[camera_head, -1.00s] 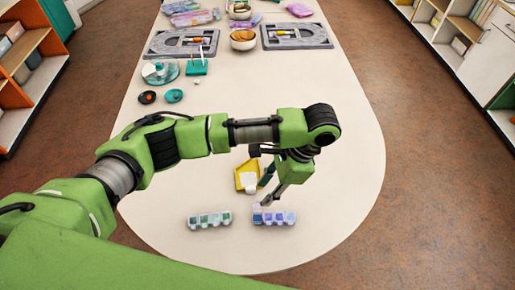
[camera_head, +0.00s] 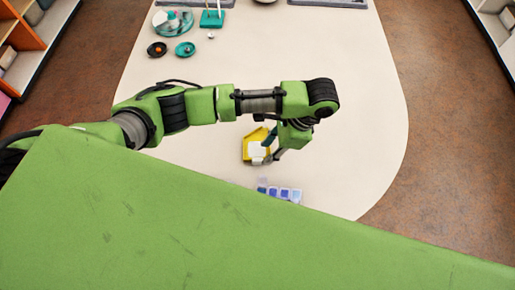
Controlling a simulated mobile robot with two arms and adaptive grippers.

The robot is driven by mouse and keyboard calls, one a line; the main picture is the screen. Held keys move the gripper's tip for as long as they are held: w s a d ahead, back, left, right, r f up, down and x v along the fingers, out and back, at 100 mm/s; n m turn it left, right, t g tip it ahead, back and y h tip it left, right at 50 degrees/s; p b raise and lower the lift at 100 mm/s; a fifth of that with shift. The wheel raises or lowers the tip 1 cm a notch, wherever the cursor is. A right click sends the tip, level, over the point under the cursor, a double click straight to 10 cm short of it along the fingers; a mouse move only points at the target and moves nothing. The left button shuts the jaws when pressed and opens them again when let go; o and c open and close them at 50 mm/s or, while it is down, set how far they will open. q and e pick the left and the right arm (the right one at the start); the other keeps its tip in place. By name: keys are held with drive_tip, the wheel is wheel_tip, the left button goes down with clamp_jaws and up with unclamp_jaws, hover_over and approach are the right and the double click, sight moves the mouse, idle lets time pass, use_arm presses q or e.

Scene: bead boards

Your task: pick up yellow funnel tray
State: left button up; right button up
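The yellow funnel tray (camera_head: 250,141), with a white area inside it, lies on the table in the middle of the camera_head view. My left gripper (camera_head: 265,152) is at the tray's right side, pointing down and left. Its fingers look spread, one dark teal and one grey, at the tray's right edge. They cover part of that edge, and I cannot tell whether they touch it. My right gripper is not in view.
A bead organiser with blue and purple compartments (camera_head: 284,194) stands just in front, partly hidden by a large green part of my own body. Small black (camera_head: 157,49) and teal (camera_head: 185,48) dishes lie at the back left. The table's right side is clear.

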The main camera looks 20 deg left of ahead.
sight(258, 159)
use_arm(q)
drive_tip(key=x, duration=0.1)
drive_tip(key=p+x, duration=0.1)
drive_tip(key=x, duration=0.2)
drive_tip(key=shift+s+a, duration=0.25)
drive_tip(key=shift+a, duration=0.1)
drive_tip(key=shift+a+f, duration=0.15)
drive_tip(key=shift+f, duration=0.3)
clamp_jaws()
